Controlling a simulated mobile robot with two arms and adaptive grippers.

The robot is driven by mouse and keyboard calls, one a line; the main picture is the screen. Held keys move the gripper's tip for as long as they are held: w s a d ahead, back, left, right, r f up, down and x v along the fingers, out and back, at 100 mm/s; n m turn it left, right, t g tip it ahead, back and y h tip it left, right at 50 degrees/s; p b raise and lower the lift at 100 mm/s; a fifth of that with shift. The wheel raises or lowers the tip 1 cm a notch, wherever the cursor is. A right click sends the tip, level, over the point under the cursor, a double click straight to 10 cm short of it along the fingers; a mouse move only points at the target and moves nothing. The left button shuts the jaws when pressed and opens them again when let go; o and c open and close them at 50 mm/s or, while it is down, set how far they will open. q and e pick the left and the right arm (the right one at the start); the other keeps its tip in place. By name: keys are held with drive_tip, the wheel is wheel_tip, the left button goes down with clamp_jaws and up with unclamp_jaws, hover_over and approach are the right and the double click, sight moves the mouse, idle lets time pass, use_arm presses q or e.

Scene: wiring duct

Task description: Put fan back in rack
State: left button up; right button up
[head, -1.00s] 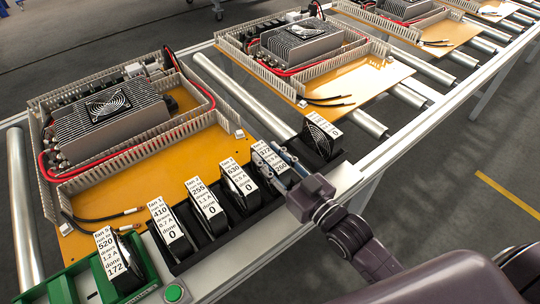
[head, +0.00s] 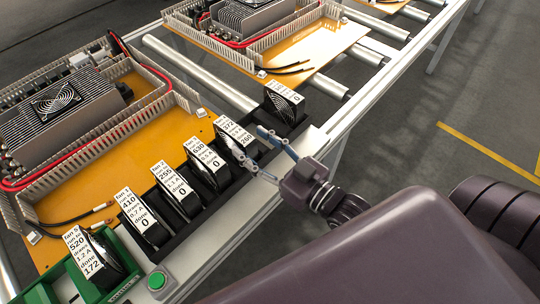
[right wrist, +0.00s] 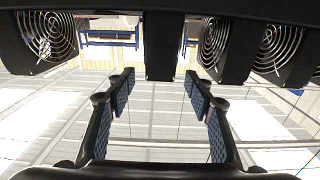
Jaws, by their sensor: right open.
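A fan labelled 372 and 260 (head: 235,134) stands in a slot of the black rack (head: 205,218). Fans 1 (head: 139,218), 2 (head: 175,188) and 3 (head: 207,163) stand to its left, and another fan (head: 284,104) stands at the far end. Fan 5 (head: 94,258) sits in the green fixture (head: 70,287). My right gripper (head: 260,148) is open beside the 372 fan; whether it touches is unclear. In the right wrist view, its fingers (right wrist: 157,90) are apart and empty, with a dark edge-on block (right wrist: 165,45) ahead. My left gripper is not in view.
A green button (head: 157,281) is beside the fixture. An orange board (head: 130,155) with a heatsink unit (head: 60,105) lies behind the rack. Bare rollers (head: 200,72) lie beyond it. The rail to the right of the rack is clear.

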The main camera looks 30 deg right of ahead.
drive_tip(key=v, duration=0.5)
drive_tip(key=shift+s, duration=0.1)
idle(0.5)
